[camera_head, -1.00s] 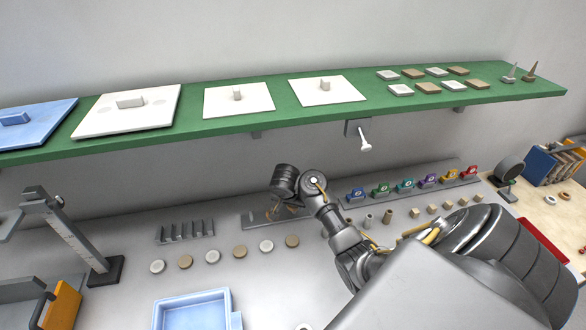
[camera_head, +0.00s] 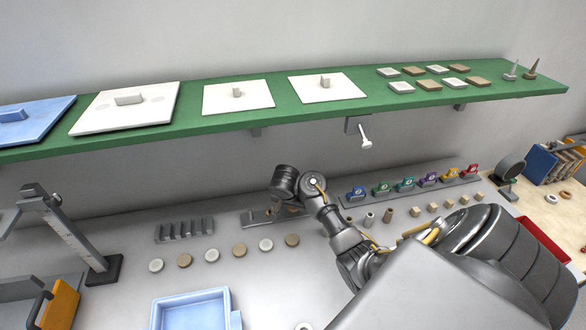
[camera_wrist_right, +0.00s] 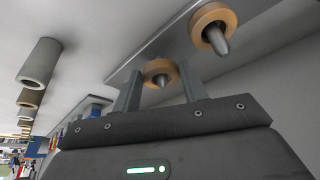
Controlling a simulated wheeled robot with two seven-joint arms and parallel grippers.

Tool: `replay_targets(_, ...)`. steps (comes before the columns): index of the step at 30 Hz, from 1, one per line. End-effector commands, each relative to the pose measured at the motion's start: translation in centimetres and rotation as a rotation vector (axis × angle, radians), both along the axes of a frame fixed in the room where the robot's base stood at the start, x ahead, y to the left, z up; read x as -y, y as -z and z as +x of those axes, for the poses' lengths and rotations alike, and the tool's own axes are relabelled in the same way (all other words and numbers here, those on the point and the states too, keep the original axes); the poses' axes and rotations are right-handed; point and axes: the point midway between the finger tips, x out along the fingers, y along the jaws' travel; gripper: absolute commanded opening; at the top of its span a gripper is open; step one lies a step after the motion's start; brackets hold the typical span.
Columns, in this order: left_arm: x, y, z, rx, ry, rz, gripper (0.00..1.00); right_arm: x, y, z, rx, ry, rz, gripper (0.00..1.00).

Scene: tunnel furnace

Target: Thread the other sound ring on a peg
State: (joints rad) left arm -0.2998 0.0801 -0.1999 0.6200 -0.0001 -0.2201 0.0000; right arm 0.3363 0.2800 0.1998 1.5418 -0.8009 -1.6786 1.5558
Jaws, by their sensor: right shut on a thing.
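My right gripper (camera_wrist_right: 160,88) is shut on a tan ring (camera_wrist_right: 160,67) in the right wrist view. A grey pointed peg tip shows through that ring's hole, so the ring is around the peg; how far down it sits is hard to tell. Another tan ring (camera_wrist_right: 222,14) is around the neighbouring peg (camera_wrist_right: 216,40) on the same grey base (camera_wrist_right: 180,45). In the head view my right gripper (camera_head: 276,212) is over the peg base (camera_head: 250,220), and my wrist hides part of it. My left gripper is not in view.
Several pale and tan discs (camera_head: 239,250) lie in a row in front of a slotted grey rack (camera_head: 184,230). A blue tray (camera_head: 190,309) is nearer. Short tubes (camera_head: 369,219) and coloured pieces (camera_head: 382,189) stand to the right. A green shelf (camera_head: 270,115) hangs above.

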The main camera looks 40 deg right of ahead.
Motion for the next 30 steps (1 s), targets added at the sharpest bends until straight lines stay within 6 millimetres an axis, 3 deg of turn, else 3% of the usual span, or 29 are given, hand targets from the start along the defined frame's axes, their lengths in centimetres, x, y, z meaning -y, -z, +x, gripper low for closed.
replay_targets(1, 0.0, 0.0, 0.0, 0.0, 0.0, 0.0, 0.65, 0.0, 0.0, 0.0, 0.0, 0.0, 0.0, 0.47)
replay_targets(6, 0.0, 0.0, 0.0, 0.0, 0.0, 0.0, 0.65, 0.0, 0.0, 0.0, 0.0, 0.0, 0.0, 0.68)
replay_targets(17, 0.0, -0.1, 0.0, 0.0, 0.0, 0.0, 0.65, -0.3, -0.6, 0.0, 0.004, 0.0, 0.002, 0.68)
replay_targets(30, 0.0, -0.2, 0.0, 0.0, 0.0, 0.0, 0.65, -2.8, -7.9, -1.8, 0.004, 0.0, 0.002, 0.68)
